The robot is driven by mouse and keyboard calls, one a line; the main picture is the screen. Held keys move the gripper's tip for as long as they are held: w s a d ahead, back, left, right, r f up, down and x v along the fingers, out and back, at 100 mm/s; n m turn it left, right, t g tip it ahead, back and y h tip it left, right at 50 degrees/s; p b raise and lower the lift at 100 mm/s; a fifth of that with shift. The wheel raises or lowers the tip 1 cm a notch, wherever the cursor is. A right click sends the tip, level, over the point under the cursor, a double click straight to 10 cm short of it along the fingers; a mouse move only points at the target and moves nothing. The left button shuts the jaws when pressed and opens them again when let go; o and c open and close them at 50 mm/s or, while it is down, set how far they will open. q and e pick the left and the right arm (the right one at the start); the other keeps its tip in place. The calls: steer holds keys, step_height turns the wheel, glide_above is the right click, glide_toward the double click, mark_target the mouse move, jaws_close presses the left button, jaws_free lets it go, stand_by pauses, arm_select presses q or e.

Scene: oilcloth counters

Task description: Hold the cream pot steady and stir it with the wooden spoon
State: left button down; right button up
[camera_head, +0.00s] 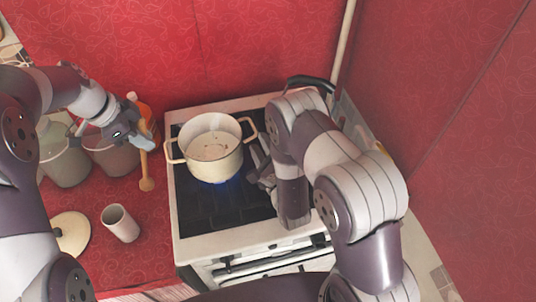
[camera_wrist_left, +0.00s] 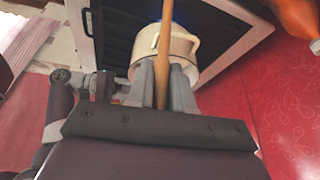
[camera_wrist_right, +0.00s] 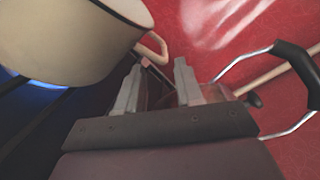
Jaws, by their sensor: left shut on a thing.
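The cream pot (camera_head: 213,155) stands upright on the lit stove, with pale contents inside and a handle on each side. My left gripper (camera_head: 143,138) is shut on the wooden spoon (camera_head: 147,170), left of the pot. The spoon hangs bowl-down outside the pot; its shaft also shows between the fingers in the left wrist view (camera_wrist_left: 163,65). My right gripper (camera_wrist_right: 158,78) is open beside the pot's right handle (camera_wrist_right: 154,46). The handle is just past the left fingertip, apparently not between the fingers. In the head view my right arm partly hides this gripper.
A blue flame burns under the pot on the stove (camera_head: 195,245). Left of it are glass jars (camera_head: 115,158), an orange bottle (camera_head: 145,108), a pale cup (camera_head: 120,223) and a cream lid (camera_head: 72,232). A dark-handled wire item (camera_wrist_right: 298,68) is behind my right gripper.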

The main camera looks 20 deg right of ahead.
steer(key=w, duration=0.5)
steer(key=w+a+p, duration=0.1)
steer(key=w, duration=0.2)
steer(key=shift+d, duration=0.1)
jaws_close()
stand_by(1.2)
